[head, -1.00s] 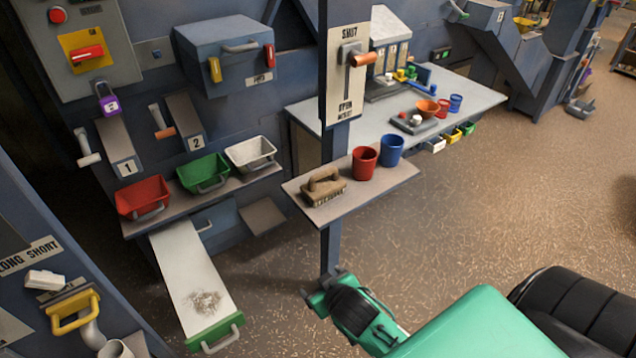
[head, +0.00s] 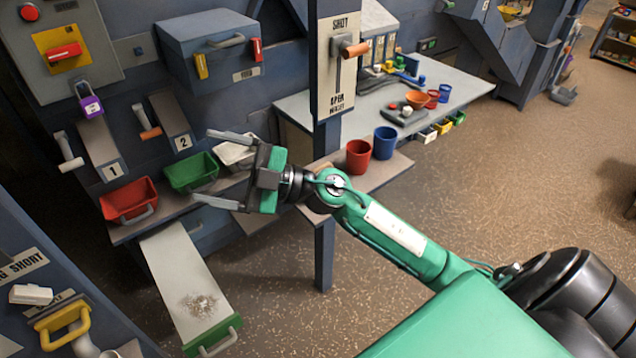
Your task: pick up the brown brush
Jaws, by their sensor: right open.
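The brown brush (head: 322,166) lies on the small shelf (head: 388,174) on the post, left of the red cup. My right wrist hides nearly all of it; only a small brown bit shows above the wrist. My right gripper (head: 206,166) is open and empty. Its fingers point left, in front of the green and white bins, past the brush's left side. My left gripper is not in view.
A red cup (head: 358,157) and a blue cup (head: 385,142) stand on the same shelf. Red (head: 128,200), green (head: 191,172) and white (head: 236,154) bins sit on a ledge at left. A lever post (head: 337,70) rises behind the shelf.

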